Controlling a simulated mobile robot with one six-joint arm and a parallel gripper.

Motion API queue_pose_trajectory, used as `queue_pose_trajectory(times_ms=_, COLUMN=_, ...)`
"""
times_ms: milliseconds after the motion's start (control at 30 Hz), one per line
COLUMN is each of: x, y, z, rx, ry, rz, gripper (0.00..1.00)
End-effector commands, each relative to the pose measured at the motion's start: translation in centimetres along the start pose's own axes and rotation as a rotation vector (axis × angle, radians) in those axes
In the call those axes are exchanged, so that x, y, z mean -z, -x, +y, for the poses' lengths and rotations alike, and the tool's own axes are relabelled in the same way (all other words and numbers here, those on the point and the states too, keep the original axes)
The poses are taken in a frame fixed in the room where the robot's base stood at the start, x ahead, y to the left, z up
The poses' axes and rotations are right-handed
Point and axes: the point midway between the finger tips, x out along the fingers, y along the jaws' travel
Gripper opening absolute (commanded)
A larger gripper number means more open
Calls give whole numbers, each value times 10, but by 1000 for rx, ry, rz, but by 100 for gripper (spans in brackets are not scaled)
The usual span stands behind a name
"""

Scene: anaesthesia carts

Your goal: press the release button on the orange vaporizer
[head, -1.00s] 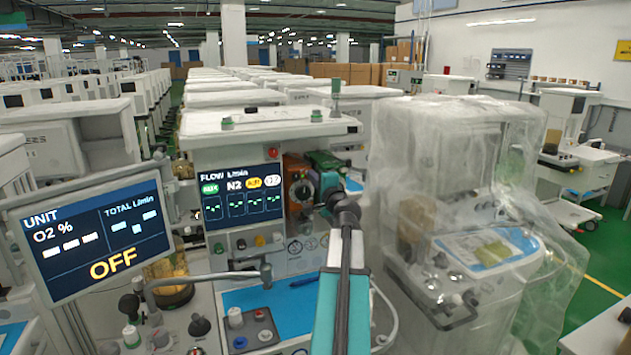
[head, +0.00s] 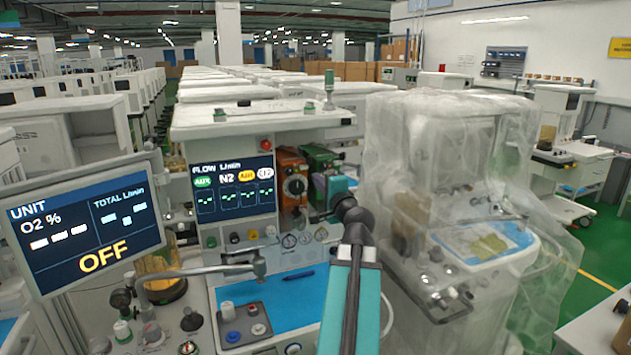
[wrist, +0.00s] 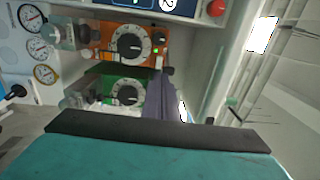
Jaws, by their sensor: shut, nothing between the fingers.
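The orange vaporizer (head: 290,166) is mounted on the anaesthesia machine, right of its flow screen, with a round dial facing out. The green vaporizer (head: 318,160) sits to its right, partly behind my arm. In the wrist view, the orange vaporizer (wrist: 103,35) is at the top and the green one (wrist: 126,91) below it. A small bright green spot shows beside the orange dial; I cannot tell whether it is the release button. My gripper (head: 325,190) is shut and empty, in front of the green vaporizer and apart from the orange one. Its tips are hard to make out.
A tilted monitor (head: 85,228) reading OFF stands at the left. A plastic-wrapped machine (head: 455,150) stands close on the right. A blue work surface (head: 290,290) with a pen and a knob panel lies below. A red knob (wrist: 216,8) shows in the wrist view.

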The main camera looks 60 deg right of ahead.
Motion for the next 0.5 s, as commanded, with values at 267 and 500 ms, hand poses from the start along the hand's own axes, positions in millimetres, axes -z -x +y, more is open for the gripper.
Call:
queue_pose_trajectory(times_ms=267, x=0, y=28, z=3, rx=2, ry=1, rz=0, gripper=0)
queue_pose_trajectory(times_ms=500, x=0, y=39, z=2, rx=2, ry=1, rz=-1, gripper=0)
